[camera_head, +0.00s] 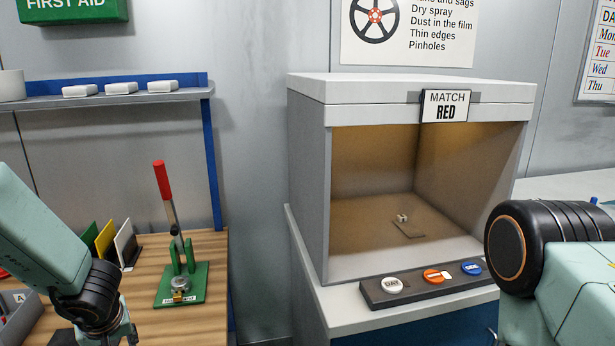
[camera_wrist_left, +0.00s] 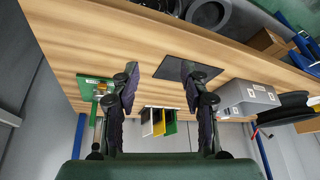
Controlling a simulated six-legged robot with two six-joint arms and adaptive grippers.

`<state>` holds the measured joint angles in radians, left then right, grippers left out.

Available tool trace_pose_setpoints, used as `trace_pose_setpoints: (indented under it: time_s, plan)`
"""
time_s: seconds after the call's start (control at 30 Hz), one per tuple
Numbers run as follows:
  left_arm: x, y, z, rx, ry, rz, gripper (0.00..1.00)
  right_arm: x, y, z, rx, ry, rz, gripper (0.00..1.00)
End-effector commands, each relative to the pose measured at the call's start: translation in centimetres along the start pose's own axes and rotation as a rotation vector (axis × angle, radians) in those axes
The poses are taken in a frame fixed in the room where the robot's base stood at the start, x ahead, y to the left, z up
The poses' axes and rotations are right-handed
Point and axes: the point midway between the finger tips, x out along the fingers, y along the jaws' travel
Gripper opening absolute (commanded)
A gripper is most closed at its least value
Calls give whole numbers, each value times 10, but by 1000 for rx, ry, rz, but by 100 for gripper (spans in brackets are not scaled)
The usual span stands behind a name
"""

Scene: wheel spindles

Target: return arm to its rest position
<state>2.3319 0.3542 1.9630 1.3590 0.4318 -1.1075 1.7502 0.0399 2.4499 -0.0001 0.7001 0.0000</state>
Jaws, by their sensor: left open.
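My left arm (camera_head: 45,235) comes in from the left in the head view and reaches down over the wooden bench. My left gripper shows only in part at the bottom edge there. In the left wrist view my left gripper (camera_wrist_left: 161,82) is open, with its two dark fingers apart and nothing between them. A dark square plate (camera_wrist_left: 187,69) lies on the bench beyond the fingers. My right arm (camera_head: 560,265) shows at the right edge of the head view; its gripper is out of the picture.
A green press with a red lever (camera_head: 180,270) stands on the bench (camera_head: 205,250), right of my left arm. Upright coloured cards (camera_head: 106,243) and a grey bin (camera_head: 18,318) are close to the arm. A light booth (camera_head: 308,190) with buttons stands further right, across a gap.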

Motion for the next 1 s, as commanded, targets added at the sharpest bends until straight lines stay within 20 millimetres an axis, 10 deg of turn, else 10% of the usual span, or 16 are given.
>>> trace_pose_setpoints:
  time_s: [0.37, 0.8, 1.0]
  plan:
    - [58, -11, 123, 139, 32, 10, 45, 35, 0, 0, 0, 0, 0, 40]
    - [90, -36, 367, 533, -317, 219, 45, 90, 1, 0, 0, -1, 0, 40]
    - [100, -60, 414, 586, -411, 189, 45, 104, 1, 0, 0, -1, 0, 40]
